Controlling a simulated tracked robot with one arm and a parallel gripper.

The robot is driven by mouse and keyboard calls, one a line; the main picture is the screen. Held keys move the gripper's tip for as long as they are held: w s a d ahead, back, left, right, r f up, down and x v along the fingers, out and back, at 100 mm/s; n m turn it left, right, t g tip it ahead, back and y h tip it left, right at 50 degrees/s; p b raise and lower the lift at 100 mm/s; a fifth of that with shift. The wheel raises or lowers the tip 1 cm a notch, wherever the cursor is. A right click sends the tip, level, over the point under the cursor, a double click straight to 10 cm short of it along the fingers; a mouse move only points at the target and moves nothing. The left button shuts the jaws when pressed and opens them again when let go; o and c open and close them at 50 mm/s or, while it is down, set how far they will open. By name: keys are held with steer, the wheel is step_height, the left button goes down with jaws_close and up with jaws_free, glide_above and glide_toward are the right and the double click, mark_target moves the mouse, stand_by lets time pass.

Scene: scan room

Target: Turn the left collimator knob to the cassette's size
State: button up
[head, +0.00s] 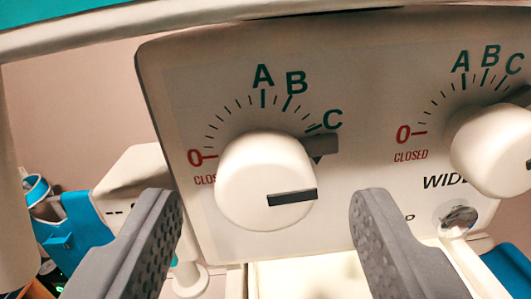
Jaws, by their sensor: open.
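The left collimator knob (258,165) is a round white knob on a pale panel (365,150). A black bar (292,198) marks its face, right of and below the centre. A dark grey tab (321,145) sticks out behind its upper right, just below the letter C. The dial above it reads a red 0 CLOSED at left, then green A, B and C clockwise. My gripper (265,212) is open and empty, its grey fingers left and right of the knob, with gaps to both sides in the picture. No cassette can be made out.
A second white knob (490,150) with a similar dial is cut by the right edge. A shiny round button (457,218) sits below it, near partly hidden lettering. Blue and white equipment (75,225) stands at the left.

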steer(key=shift+w, duration=1)
steer(key=c, duration=1)
